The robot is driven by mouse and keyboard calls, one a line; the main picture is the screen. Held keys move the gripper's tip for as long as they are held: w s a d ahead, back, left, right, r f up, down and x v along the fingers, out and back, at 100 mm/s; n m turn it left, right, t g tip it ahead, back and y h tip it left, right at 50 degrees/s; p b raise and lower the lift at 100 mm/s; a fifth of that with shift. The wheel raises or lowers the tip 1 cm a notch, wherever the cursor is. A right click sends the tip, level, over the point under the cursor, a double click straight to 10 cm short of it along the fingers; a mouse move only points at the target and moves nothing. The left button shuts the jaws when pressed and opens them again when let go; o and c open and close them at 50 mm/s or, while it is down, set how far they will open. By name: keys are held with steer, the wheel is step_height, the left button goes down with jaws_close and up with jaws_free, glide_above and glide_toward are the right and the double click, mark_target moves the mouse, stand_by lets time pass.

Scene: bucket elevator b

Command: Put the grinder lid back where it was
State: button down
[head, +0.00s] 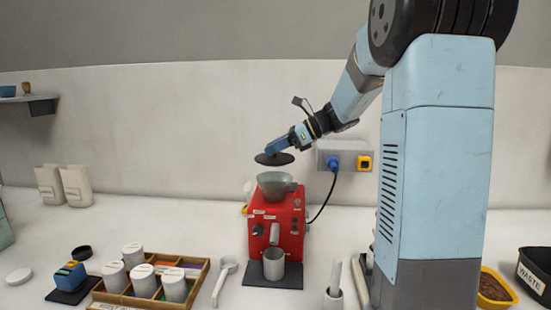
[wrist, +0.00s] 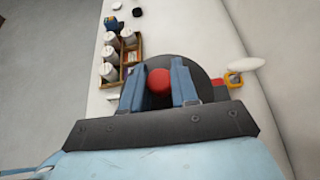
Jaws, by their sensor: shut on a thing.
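The grinder lid is a dark round disc (head: 274,159) held just above the grinder in the head view. In the wrist view the lid (wrist: 207,75) lies beyond my fingers, with a red knob (wrist: 159,82) between them. My gripper (head: 278,146) is shut on the lid's knob; its blue fingers also show in the wrist view (wrist: 159,85). The red grinder (head: 263,222) stands on the counter with an open grey-green hopper bowl (head: 273,187) on top. The lid appears apart from the bowl, with a small gap. The lid hides most of the grinder in the wrist view.
A metal cup (head: 273,264) stands at the grinder's front. A wooden tray (head: 198,274) with several white canisters and a white scoop (head: 224,278) lie to the left. A wall socket with a blue plug (head: 334,163) and cable is right of the grinder.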

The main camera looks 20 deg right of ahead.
mark_target(277, 156)
steer(key=shift+w+f, duration=0.1)
steer(key=shift+f, duration=1.55)
steer(key=shift+f, duration=0.6)
steer(key=c, duration=0.9)
jaws_free()
steer(key=shift+o, duration=0.2)
steer(key=shift+r, duration=0.1)
